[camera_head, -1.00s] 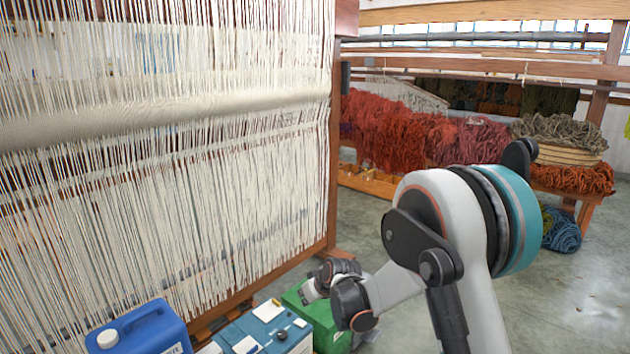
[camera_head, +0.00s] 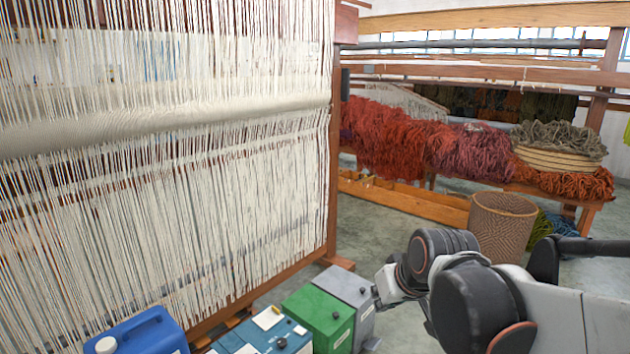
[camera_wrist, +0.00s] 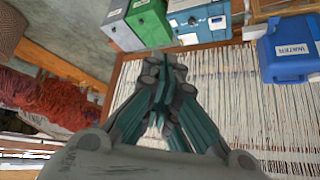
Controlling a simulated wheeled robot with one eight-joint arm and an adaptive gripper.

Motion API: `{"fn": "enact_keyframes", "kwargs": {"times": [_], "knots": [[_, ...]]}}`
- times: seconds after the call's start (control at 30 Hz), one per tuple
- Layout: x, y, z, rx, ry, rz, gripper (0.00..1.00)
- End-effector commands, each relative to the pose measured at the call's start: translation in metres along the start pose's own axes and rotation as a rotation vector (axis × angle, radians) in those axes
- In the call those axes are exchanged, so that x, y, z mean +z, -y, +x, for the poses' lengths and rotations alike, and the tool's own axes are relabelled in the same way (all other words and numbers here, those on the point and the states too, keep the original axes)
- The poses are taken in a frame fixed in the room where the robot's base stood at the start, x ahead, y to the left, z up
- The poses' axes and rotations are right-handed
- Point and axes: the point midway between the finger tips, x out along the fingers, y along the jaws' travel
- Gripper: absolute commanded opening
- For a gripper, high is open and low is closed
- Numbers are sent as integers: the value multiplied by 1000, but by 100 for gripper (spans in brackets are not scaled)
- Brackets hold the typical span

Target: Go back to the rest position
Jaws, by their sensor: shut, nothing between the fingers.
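My gripper (camera_wrist: 163,90) shows in the wrist view with its teal and grey fingers drawn together, shut and empty. Behind its fingers are the pale threads of the loom. In the head view my arm is folded at the lower right, and I cannot make out the fingers there. No rest position is marked in either view.
A blue jug (camera_head: 140,332), a teal box (camera_head: 262,335), a green box (camera_head: 320,316) and a grey box (camera_head: 352,290) line the foot of the loom (camera_head: 170,115). A woven basket (camera_head: 503,226) stands before the wool-laden bench (camera_head: 400,202). Floor between is clear.

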Motion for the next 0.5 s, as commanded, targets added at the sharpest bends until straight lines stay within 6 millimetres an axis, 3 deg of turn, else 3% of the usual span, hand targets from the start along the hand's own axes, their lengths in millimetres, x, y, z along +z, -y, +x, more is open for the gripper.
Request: {"fn": "enact_keyframes", "kwargs": {"times": [0.2, 0.5], "knots": [[51, -12, -48, 50, 5, 63, 0], [121, -24, -89, 114, 10, 142, 0]]}}
